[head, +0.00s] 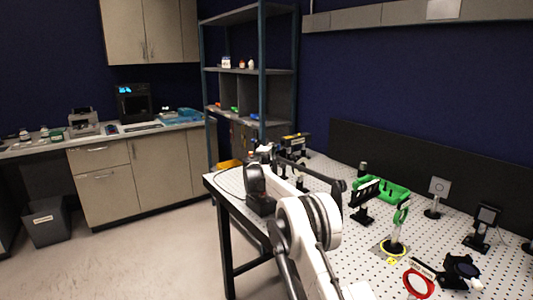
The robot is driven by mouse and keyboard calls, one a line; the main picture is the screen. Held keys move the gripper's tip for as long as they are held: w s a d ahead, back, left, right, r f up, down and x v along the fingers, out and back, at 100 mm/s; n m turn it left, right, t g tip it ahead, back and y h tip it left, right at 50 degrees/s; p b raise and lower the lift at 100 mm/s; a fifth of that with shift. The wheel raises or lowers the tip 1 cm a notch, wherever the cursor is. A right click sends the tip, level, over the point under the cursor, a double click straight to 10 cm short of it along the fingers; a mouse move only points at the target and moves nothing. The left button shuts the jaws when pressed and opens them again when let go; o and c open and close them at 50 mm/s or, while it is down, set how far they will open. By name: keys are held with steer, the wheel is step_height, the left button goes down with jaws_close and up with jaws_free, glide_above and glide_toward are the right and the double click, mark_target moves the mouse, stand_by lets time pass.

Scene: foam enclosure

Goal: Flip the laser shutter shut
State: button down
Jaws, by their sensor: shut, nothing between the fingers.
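My white arm rises from the bottom of the head view and reaches over the perforated table. My gripper (283,168) appears small and dark at the arm's far end, over the back left part of the table. It is shut and empty; its fingertips are hard to make out. A dark device with a yellow label (295,140) stands just beyond it. I cannot tell which part is the laser shutter, or whether its flap is open or closed. I cannot tell whether my gripper touches anything.
The perforated table (345,240) carries a striped black mount (365,197), a green holder (398,190), a white target plate (439,187), a black post-mounted unit (485,225) and a red ring (418,284). A dark panel (430,170) closes the back. A metal shelf (235,70) stands behind.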

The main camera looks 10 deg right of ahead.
stand_by(0.4)
steer(key=s+a, duration=0.9)
steer(key=shift+s+a+b, duration=0.15)
steer(key=shift+a+b, duration=0.05)
steer(key=shift+b, duration=0.25)
